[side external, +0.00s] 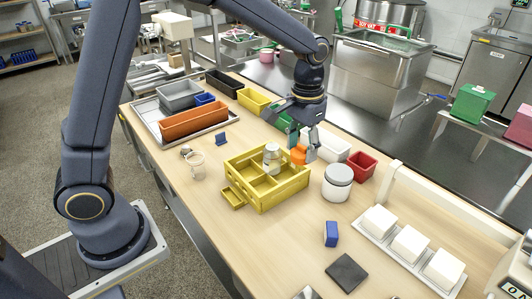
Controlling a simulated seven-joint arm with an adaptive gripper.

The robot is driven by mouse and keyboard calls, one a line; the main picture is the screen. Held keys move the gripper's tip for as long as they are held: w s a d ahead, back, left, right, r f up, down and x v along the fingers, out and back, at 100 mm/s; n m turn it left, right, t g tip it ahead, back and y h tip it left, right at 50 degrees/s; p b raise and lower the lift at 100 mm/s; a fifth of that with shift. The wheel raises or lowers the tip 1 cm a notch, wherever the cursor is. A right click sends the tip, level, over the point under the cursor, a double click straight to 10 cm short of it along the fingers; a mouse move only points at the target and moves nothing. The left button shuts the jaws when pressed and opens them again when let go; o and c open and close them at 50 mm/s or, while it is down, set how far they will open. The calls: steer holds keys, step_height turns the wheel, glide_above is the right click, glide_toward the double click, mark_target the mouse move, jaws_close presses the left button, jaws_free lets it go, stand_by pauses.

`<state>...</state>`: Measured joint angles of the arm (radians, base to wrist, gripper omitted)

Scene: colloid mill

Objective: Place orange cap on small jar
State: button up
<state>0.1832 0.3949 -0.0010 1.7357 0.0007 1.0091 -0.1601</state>
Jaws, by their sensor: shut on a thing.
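The orange cap (298,155) is held between the fingertips of my gripper (303,147), above the right rear part of the yellow divided crate (269,201). My gripper is shut on it and partly hides it. A small clear-grey jar (271,158) stands upright in the crate, just left of the cap. The cap is apart from this jar.
A clear cup (196,166) stands left of the crate. White (333,146) and red (361,166) bins lie behind and right of my gripper. A tray with white blocks (410,243), a blue block (331,234) and a dark square (347,272) lie at front right.

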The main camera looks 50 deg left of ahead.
steer(key=w+f, duration=0.4)
steer(key=w, duration=0.5)
glide_above(333, 176)
steer(key=f, duration=0.5)
steer(key=shift+s+f, duration=0.2)
steer(key=shift+w+f, duration=0.2)
steer(key=shift+f, duration=1.55)
steer(key=o, duration=1)
steer(key=shift+f, duration=0.15)
